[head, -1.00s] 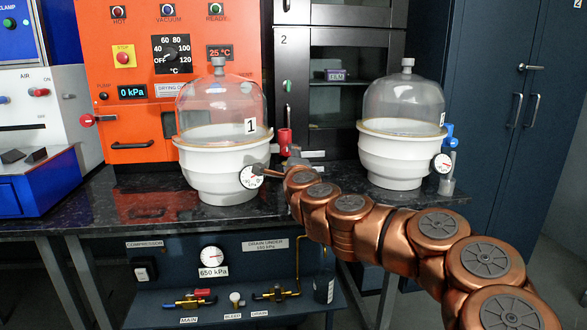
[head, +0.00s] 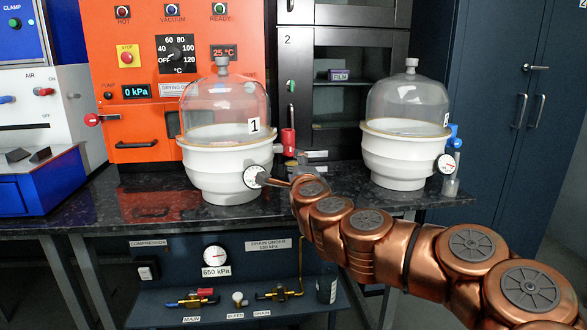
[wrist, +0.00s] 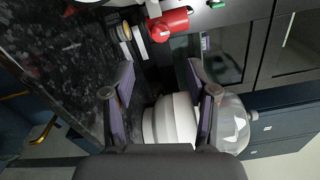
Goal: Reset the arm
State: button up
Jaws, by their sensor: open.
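My copper arm reaches in from the lower right of the head view. Its end, my gripper (head: 275,182), is small and partly hidden there, in front of the bench near the gauge of the vacuum jar marked 1 (head: 222,165). In the wrist view my gripper (wrist: 160,72) has its two dark fingers wide apart, with nothing held between them. A white jar base with a clear dome (wrist: 172,122) shows beyond the fingers, partly covered by the right one. A red fitting (wrist: 168,24) lies ahead of the fingertips, apart from them.
The dark speckled bench (head: 110,200) carries a second domed jar (head: 395,155) to the right. An orange oven panel (head: 110,60) and a glass-front cabinet (head: 345,100) stand behind. A compressor panel (head: 180,255) with valves is under the bench.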

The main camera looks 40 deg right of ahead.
jog(key=w+a+r+n+t+y+p, duration=0.1)
jog(key=w+a+r+n+y+p, duration=0.15)
jog(key=a, duration=0.35)
jog(key=w+a+r+n+y+p, duration=0.2)
jog(key=a+n+y+p, duration=0.15)
jog(key=a, duration=0.25)
jog(key=w+a+r+n+t+y+p, duration=0.1)
jog(key=w+a+r+n+y+p, duration=0.2)
jog(key=a, duration=0.4)
jog(key=s+a+f+n+g+y+p, duration=0.1)
jog(key=s+a+n+g+y+p, duration=0.15)
jog(key=a+n, duration=0.4)
jog(key=s+a+f+n+g+y+p, duration=0.1)
jog(key=s+a+n+g+y+p, duration=0.2)
jog(key=a, duration=0.7)
jog(key=s+a+f+n+g+h+p, duration=0.15)
jog(key=s+n+g+p, duration=0.35)
jog(key=s, duration=0.5)
jog(key=s+a+r+n+g+p, duration=0.1)
jog(key=s+a+n+g+p, duration=0.25)
jog(key=s+p, duration=0.5)
jog(key=s+d+r+g+h+p, duration=0.1)
jog(key=s+d+g, duration=0.1)
jog(key=s, duration=0.4)
jog(key=s+d+r+n+g+h+p, duration=0.1)
jog(key=s+d+g, duration=0.1)
jog(key=s, duration=0.4)
jog(key=shift+s+r+p, duration=0.15)
jog(key=shift+r+p, duration=0.05)
jog(key=shift+p, duration=0.2)
